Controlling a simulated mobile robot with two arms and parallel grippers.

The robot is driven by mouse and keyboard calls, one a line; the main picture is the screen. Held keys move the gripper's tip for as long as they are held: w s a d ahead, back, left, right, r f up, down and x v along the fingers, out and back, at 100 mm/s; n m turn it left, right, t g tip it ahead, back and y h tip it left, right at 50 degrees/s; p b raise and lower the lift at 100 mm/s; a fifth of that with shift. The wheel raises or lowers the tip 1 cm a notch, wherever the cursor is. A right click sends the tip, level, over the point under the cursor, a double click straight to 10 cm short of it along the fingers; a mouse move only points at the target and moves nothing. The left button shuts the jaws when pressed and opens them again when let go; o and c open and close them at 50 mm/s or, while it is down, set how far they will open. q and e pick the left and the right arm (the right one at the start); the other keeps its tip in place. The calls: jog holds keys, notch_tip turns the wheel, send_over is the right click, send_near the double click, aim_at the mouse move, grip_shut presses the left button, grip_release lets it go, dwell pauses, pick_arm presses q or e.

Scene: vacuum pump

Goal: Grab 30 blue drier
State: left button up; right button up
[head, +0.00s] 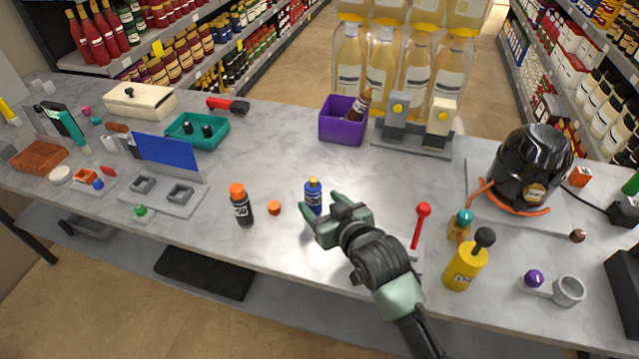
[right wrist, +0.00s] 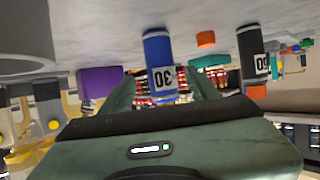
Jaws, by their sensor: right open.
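The blue drier (head: 313,197) is a small upright blue bottle with a yellow tip, standing on the grey counter. In the right wrist view, which is upside down, the blue drier (right wrist: 159,55) shows the label "30". My right gripper (head: 327,213) is open and empty, low over the counter just in front of the bottle. In the right wrist view the bottle lines up between the two fingers of my right gripper (right wrist: 162,92). I cannot tell whether they touch it. My left gripper is not in view.
A black bottle with an orange cap (head: 241,206) stands left of the blue drier, with an orange cap (head: 274,208) between them. A red-knobbed lever (head: 420,225) and a yellow bottle (head: 463,268) stand to the right. A purple bin (head: 341,128) is behind.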

aim_at(310, 193)
jog(key=shift+w+a+f, duration=0.1)
jog(key=shift+w+a, duration=0.05)
jog(key=shift+w, duration=0.3)
jog(key=shift+w+a+f, duration=0.15)
jog(key=shift+w, duration=0.15)
jog(key=shift+w+a+f, duration=0.1)
jog(key=shift+w+a, duration=0.25)
jog(key=shift+a, duration=0.05)
jog(key=p+x, duration=0.1)
jog(key=x, duration=0.2)
jog(key=shift+w+f, duration=0.1)
jog(key=shift+w, duration=0.25)
jog(key=shift+w+a+f, duration=0.15)
jog(key=shift+w+f, duration=0.05)
jog(key=shift+w, duration=0.1)
jog(key=shift+w+a, duration=0.1)
jog(key=c, duration=1.3)
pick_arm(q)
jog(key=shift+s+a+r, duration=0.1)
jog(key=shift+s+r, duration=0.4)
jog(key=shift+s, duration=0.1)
pick_arm(e)
grip_shut()
